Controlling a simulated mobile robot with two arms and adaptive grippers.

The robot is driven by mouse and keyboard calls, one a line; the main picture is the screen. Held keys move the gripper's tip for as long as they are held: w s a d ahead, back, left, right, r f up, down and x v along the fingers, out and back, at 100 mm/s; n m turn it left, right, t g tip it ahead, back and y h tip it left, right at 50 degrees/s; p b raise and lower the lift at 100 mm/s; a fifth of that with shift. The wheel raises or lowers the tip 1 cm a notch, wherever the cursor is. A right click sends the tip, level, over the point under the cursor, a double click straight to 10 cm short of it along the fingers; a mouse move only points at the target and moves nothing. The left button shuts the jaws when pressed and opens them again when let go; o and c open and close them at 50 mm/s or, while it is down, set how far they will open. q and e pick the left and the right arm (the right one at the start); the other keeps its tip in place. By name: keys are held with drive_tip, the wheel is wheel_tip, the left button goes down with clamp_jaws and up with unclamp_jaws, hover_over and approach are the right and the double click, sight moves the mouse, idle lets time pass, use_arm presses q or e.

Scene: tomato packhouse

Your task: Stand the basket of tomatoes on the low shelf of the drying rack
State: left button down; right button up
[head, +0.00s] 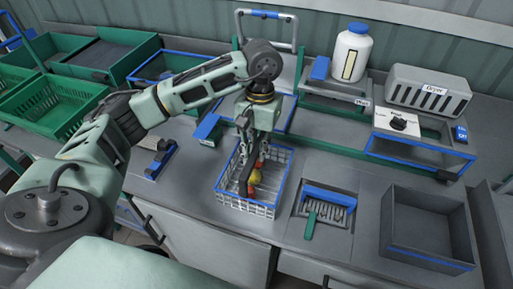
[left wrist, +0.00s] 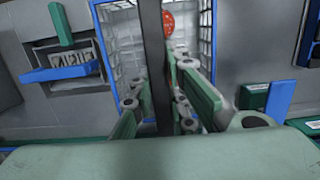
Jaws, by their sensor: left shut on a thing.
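The wire basket (head: 245,204) with a blue rim is at the middle of the counter in the head view. Red and yellow tomatoes (head: 256,176) lie in it, and one red tomato (left wrist: 168,23) shows in the left wrist view. My left gripper (head: 251,146) is over the basket, shut on its dark handle bar (left wrist: 153,60), which runs between the finger pads. The basket looks upright, at or close to the counter; I cannot tell whether it touches. A blue-edged stand with a tall pale frame (head: 296,30) is behind it, possibly the drying rack, partly hidden by my arm. My right gripper is out of view.
A recessed tray with a blue bar and green handle (head: 310,222) and an open grey bin (head: 425,255) are to the basket's right. A white bottle (head: 351,52) and a grey dryer box (head: 428,90) stand behind. Green crates (head: 45,108) are at left.

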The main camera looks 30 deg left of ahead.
use_arm(q)
drive_tip(key=shift+f, duration=0.15)
drive_tip(key=c, duration=1.7)
unclamp_jaws()
